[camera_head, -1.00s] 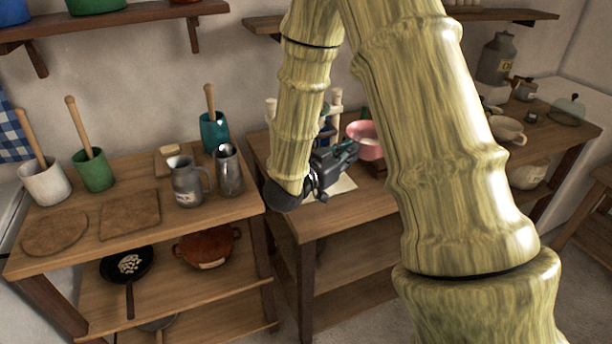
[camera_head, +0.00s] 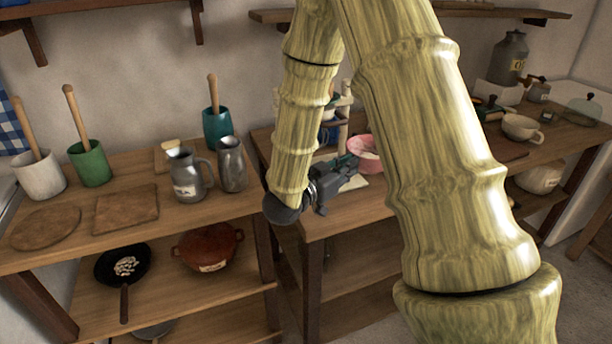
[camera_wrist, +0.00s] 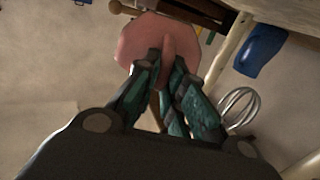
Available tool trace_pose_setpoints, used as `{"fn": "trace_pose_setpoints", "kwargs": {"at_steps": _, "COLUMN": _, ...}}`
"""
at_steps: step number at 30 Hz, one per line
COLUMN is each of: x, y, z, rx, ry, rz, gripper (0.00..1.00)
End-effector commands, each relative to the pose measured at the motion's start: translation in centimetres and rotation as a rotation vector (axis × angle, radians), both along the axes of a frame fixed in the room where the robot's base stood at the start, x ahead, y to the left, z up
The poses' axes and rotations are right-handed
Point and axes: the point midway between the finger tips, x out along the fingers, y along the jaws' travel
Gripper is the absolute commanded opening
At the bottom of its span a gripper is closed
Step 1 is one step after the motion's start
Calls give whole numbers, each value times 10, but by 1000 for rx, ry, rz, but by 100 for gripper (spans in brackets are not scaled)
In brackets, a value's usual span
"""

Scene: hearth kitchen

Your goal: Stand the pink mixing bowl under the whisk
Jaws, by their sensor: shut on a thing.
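The pink mixing bowl (camera_head: 369,160) is at the right of my gripper (camera_head: 350,161) in the head view, over the middle table. My gripper (camera_wrist: 168,72) is shut on the bowl's edge. In the wrist view the bowl (camera_wrist: 138,42) fills the space just beyond the green fingers. The whisk (camera_wrist: 241,106), a wire loop, shows to the right of the fingers in the wrist view, apart from the bowl. In the head view I cannot make out the whisk; my arm covers part of the stand (camera_head: 344,112). Whether the bowl touches the table is unclear.
A pale post (camera_wrist: 226,52) and a blue object (camera_wrist: 260,50) are near the bowl in the wrist view. A grey mug (camera_head: 186,178) and a metal pitcher (camera_head: 231,165) stand on the left table.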

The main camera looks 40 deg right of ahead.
Motion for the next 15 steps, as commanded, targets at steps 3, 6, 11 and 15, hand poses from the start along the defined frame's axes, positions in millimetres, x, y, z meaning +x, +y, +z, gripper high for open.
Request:
{"fn": "trace_pose_setpoints", "kwargs": {"at_steps": 3, "x": 20, "y": 14, "z": -1, "rx": -2, "ry": -1, "rz": 3, "gripper": 0}}
{"fn": "trace_pose_setpoints", "kwargs": {"at_steps": 6, "x": 35, "y": 27, "z": -2, "rx": -1, "ry": -1, "rz": 4, "gripper": 0}}
{"fn": "trace_pose_setpoints", "kwargs": {"at_steps": 11, "x": 60, "y": 45, "z": -5, "rx": -2, "ry": -1, "rz": 4, "gripper": 0}}
{"fn": "trace_pose_setpoints", "kwargs": {"at_steps": 15, "x": 82, "y": 61, "z": -8, "rx": -1, "ry": -1, "rz": 4, "gripper": 0}}
